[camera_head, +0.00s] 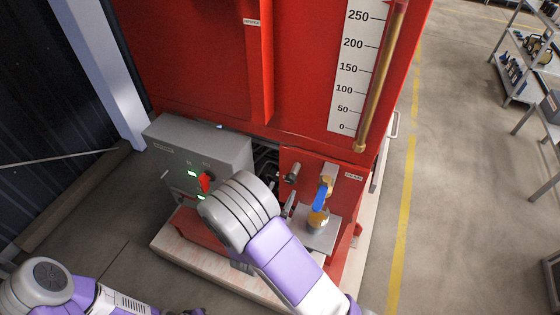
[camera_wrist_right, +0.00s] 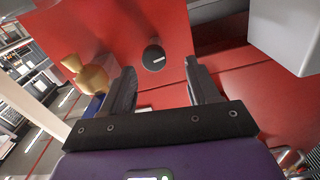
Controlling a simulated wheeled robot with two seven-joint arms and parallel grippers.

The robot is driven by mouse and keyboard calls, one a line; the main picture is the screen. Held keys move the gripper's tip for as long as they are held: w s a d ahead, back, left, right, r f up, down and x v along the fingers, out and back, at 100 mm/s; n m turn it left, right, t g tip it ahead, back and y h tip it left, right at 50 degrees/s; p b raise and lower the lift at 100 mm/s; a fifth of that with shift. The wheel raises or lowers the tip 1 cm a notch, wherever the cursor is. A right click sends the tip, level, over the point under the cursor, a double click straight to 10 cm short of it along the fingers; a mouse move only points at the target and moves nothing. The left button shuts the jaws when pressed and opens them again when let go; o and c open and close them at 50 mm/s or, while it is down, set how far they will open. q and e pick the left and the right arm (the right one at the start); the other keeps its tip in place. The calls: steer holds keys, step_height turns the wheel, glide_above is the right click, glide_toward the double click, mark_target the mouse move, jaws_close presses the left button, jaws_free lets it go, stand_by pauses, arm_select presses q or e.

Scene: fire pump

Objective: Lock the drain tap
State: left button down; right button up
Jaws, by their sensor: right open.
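The drain tap (camera_head: 318,217) is a brass valve with a blue lever handle (camera_head: 320,196), low on the front of the red pump housing. In the right wrist view the brass tap (camera_wrist_right: 90,75) is left of my fingers, and the blue handle (camera_wrist_right: 94,106) is partly hidden behind the left finger. My right gripper (camera_wrist_right: 160,88) is open, with nothing between its fingers, facing the red panel beside the tap. In the head view my right wrist hides most of this gripper. My left arm shows at the lower left, but its gripper is out of view.
A grey control box (camera_head: 198,150) with a red switch (camera_head: 206,182) stands left of the tap. A level scale (camera_head: 352,70) and brass tube (camera_head: 380,80) are above. Shelves (camera_head: 525,60) stand far right; the floor between is clear.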

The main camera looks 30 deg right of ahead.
mark_target(290, 182)
steer(key=shift+d+r, duration=0.2)
steer(key=shift+d, duration=0.3)
steer(key=shift+d+r, duration=0.15)
steer(key=shift+d, duration=0.3)
arm_select(q)
steer(key=shift+s+r+p, duration=0.3)
steer(key=shift+s+r, duration=0.1)
steer(key=shift+s, duration=0.15)
arm_select(e)
steer(key=shift+f+x, duration=0.2)
steer(key=shift+x, duration=2.35)
steer(key=shift+w+a, duration=0.1)
steer(key=c, duration=1)
steer(key=shift+f+m+b, duration=0.1)
steer(key=shift+m+b, duration=0.6)
steer(key=shift+b, duration=0.25)
steer(key=m+b, duration=0.7)
steer(key=b, duration=0.3)
steer(key=m+b, duration=0.8)
steer(key=b, duration=0.3)
steer(key=shift+f+m, duration=0.2)
steer(key=shift+m, duration=0.1)
arm_select(q)
step_height(290, 182, down, 25)
steer(key=b, duration=0.2)
steer(key=shift+f+b, duration=0.2)
steer(key=shift+b, duration=0.1)
arm_select(e)
steer(key=shift+r+m, duration=0.15)
steer(key=shift+m, duration=1.05)
